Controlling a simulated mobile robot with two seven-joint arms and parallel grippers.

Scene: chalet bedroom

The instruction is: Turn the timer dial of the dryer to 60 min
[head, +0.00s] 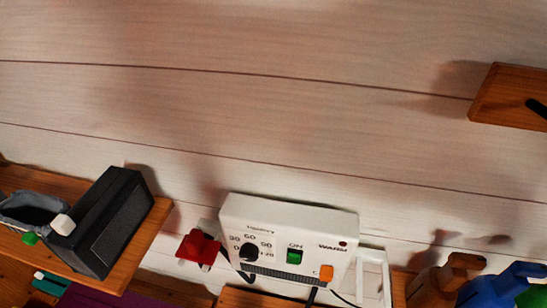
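The dryer (322,232) is a white box low in the middle of the head view, against the plank wall. Its black timer dial (249,252) is on the left of its front, ringed by the marks 0, 30, 60, 90 and what looks like 120. The picture is too small to tell which mark the dial points at. A green switch (294,257) under the word ON and an orange button (326,273) sit to the right of the dial. Neither of my grippers is in view.
A wooden shelf (148,232) at left carries a dark speaker-like box (108,220) and a grey container (30,215). A red object (198,248) is just left of the dryer. Brown and blue (492,290) items stand at lower right. A wooden piece (512,97) juts out upper right.

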